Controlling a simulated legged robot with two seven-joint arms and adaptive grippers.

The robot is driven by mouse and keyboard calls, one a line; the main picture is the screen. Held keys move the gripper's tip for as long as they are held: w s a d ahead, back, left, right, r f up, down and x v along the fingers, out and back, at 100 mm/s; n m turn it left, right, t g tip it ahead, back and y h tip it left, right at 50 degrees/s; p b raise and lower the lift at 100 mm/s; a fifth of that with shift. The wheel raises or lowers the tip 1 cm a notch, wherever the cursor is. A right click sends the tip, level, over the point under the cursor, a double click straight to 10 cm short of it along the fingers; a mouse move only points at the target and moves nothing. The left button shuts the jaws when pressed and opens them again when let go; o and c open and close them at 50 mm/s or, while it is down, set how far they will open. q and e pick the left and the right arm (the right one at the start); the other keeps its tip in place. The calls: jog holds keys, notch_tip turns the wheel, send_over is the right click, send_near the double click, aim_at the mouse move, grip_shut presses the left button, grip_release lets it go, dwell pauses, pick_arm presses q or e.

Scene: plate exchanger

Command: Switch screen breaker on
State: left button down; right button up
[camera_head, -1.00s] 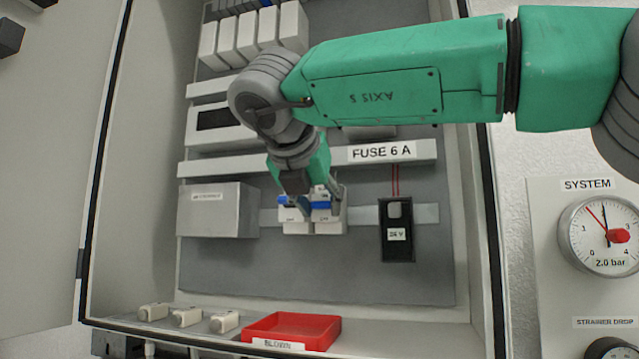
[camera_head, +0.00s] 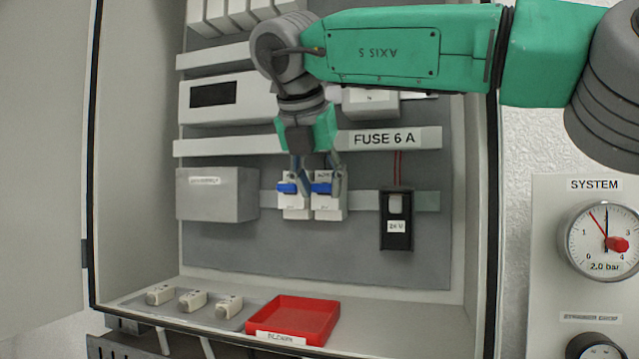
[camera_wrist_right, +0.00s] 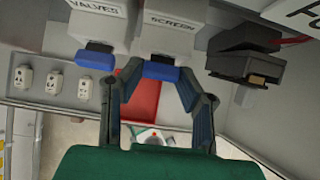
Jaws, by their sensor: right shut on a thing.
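The screen breaker (camera_head: 328,208) is a white block with a blue lever (camera_head: 321,188), the right one of two on the rail in the cabinet. In the right wrist view its SCREEN label (camera_wrist_right: 170,22) and blue lever (camera_wrist_right: 160,72) face me. My right gripper (camera_head: 318,180) comes down over it from above, its fingers on either side of the lever, shut on the breaker. The valves breaker (camera_head: 294,208) stands just left, with its own blue lever (camera_head: 287,188). The lever's exact position is hard to tell. My left gripper is not in view.
A black 24 V device (camera_head: 396,230) hangs right of the breakers and a grey box (camera_head: 215,195) left. Below are a red tray (camera_head: 318,318) and several white fuse-like parts (camera_head: 193,300) on the ledge. A pressure gauge (camera_head: 603,238) is outside the cabinet.

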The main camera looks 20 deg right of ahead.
jog(key=shift+r, duration=0.3)
jog(key=o, duration=1.1)
jog(key=shift+o, duration=0.2)
jog(key=shift+f, duration=0.1)
jog(key=shift+a, duration=0.1)
jog(key=v, duration=1.2)
jog(key=shift+w, duration=0.1)
